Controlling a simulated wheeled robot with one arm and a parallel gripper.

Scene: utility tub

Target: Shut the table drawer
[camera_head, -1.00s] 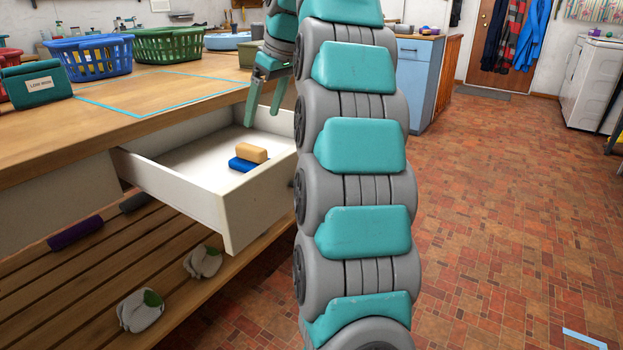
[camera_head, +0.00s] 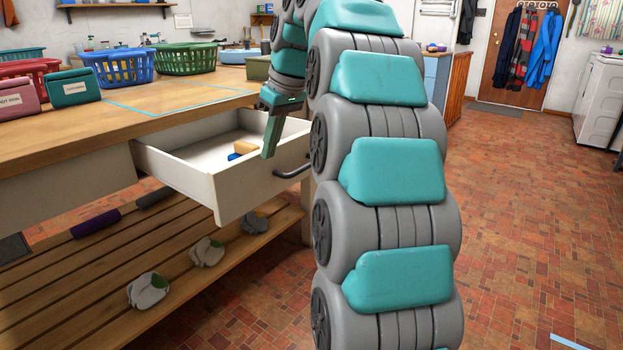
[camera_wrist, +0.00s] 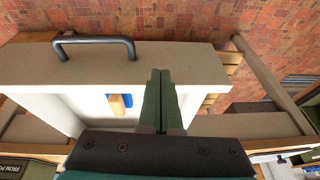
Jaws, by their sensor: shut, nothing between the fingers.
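The table drawer (camera_head: 213,196) is white and stands pulled out from under the wooden table top (camera_head: 150,115). A dark bar handle (camera_head: 292,171) is on its front, and it also shows in the wrist view (camera_wrist: 95,42). Inside lie a tan block (camera_head: 244,147) and a blue item (camera_head: 235,156), partly hidden by the drawer wall. My gripper (camera_head: 268,152) is shut and empty, pointing down near the drawer front. In the wrist view its closed fingers (camera_wrist: 160,75) overlap the drawer's front panel; I cannot tell whether they touch it.
Baskets, blue (camera_head: 118,68) and green (camera_head: 186,58), and a teal box (camera_head: 74,88) stand on the table. Below, a slatted shelf (camera_head: 150,250) holds several crumpled gloves and a purple roll (camera_head: 95,223). The tiled floor (camera_head: 530,220) at right is open.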

